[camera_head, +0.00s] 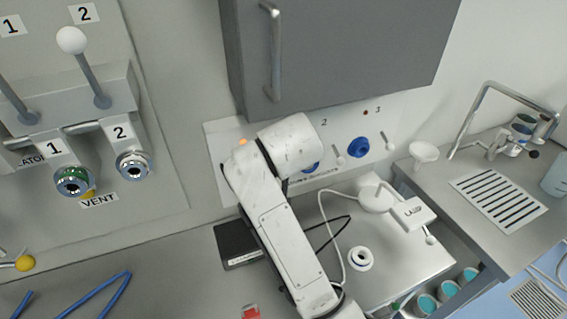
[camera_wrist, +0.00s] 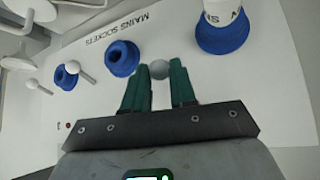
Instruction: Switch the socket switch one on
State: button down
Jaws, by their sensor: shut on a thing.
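The white mains sockets panel (camera_head: 217,142) is under the grey cabinet in the head view and fills much of the wrist view (camera_wrist: 190,75). My gripper (camera_wrist: 159,85) has its green fingers closed around a small greyish ball-ended switch (camera_wrist: 160,69). This switch lies between a blue socket with a white plug in it (camera_wrist: 220,35) and an empty blue socket (camera_wrist: 122,57). The head view hides my gripper and this switch behind my white arm. An orange spot (camera_head: 243,142) shows at the panel's left; a dark red one (camera_head: 365,112) is near the 3.
Two other white switches (camera_head: 338,155) (camera_head: 388,140) and a blue socket (camera_head: 358,147) are close by. The cabinet (camera_head: 340,50) overhangs the panel. A black box (camera_head: 236,245), a white device (camera_head: 412,212) and cables lie on the bench below.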

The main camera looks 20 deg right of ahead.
jog(key=c, duration=0.9)
grip_release()
jog(key=shift+r, duration=0.1)
jog(key=shift+v, duration=5.35)
